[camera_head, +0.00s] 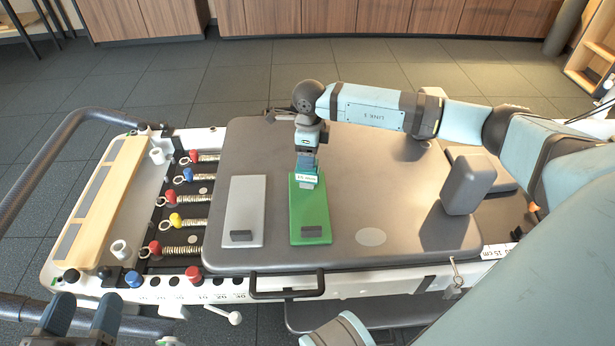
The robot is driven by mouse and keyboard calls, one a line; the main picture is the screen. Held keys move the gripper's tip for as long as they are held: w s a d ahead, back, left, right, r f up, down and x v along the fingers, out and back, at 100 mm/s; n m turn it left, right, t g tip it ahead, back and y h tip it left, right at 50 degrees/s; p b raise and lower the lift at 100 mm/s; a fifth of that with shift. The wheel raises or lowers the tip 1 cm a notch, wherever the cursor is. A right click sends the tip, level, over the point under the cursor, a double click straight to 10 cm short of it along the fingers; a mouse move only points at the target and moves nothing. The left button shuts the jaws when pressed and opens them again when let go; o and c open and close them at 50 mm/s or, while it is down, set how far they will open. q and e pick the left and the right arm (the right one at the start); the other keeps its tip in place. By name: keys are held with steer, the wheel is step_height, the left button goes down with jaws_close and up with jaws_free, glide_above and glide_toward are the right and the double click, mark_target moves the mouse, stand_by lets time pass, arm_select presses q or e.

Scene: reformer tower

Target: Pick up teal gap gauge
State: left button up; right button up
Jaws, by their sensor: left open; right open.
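The teal gap gauge (305,182) is a small block with a pale printed label on its near face. It is at the far end of the green plate (312,216). My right gripper (307,163) points down at the gauge, with its fingers right at its top and hiding part of it. It is open; I cannot tell whether the fingers touch the gauge. My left gripper (82,318) is open and empty at the lower left corner, well away from the gauge.
A grey plate (245,205) with a dark block lies left of the green plate. A dark grey upright pad (468,185) stands to the right on the carriage (375,185). Coloured springs (190,203) and a wooden bar (100,200) are further left. The carriage between the green plate and pad is clear.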

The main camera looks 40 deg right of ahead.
mark_target(307, 173)
steer(key=f+b, duration=0.2)
steer(key=f, duration=0.1)
steer(key=shift+s+a, duration=0.15)
steer(key=shift+a, duration=0.25)
steer(key=shift+f, duration=0.6)
steer(key=shift+f+b, duration=0.35)
steer(key=shift+b, duration=0.05)
steer(key=shift+r, duration=0.1)
steer(key=shift+c, duration=0.6)
steer(key=c, duration=0.7)
arm_select(q)
steer(key=shift+w+a+r+m+t, duration=0.15)
steer(key=shift+w+a+m+t, duration=0.2)
steer(key=shift+w+m+t, duration=0.4)
arm_select(e)
steer(key=c, duration=0.3)
arm_select(q)
steer(key=shift+s+g, duration=0.1)
steer(key=shift+g, duration=0.15)
